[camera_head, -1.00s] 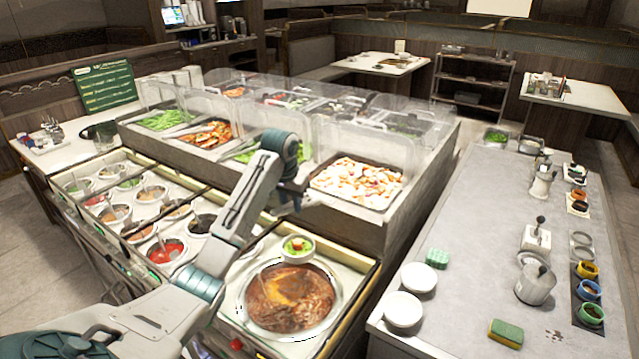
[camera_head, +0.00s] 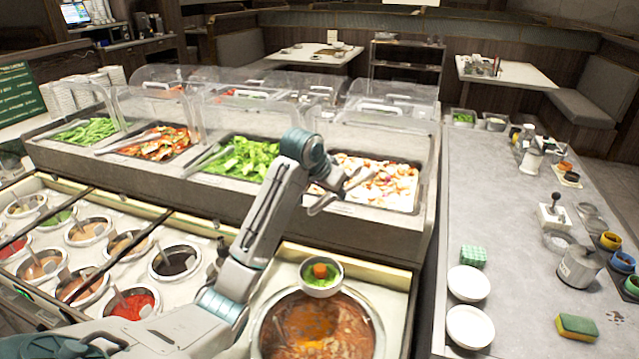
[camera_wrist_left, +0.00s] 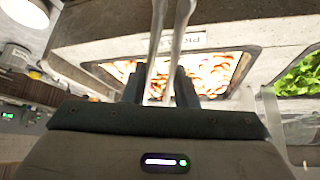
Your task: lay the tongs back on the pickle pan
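The pickle pan (camera_head: 385,182) holds pale, reddish pieces and sits at the right end of the front row of the food bar. It also shows in the left wrist view (camera_wrist_left: 215,72), with a partly covered label on the bar's face. My left gripper (camera_head: 328,194) is at the pan's front left edge in the head view. In the left wrist view its fingers (camera_wrist_left: 160,88) are closed around metal tongs (camera_wrist_left: 158,40), whose two arms run up out of the picture. The tongs' far end is hidden or out of view. My right gripper is not in view.
A clear guard (camera_head: 385,125) stands behind the pickle pan. A pan of green leaves (camera_head: 250,158) with its own tongs is to the left. A small bowl (camera_head: 321,277) and a large soup pot (camera_head: 318,325) are in front. The grey counter (camera_head: 490,215) is at right.

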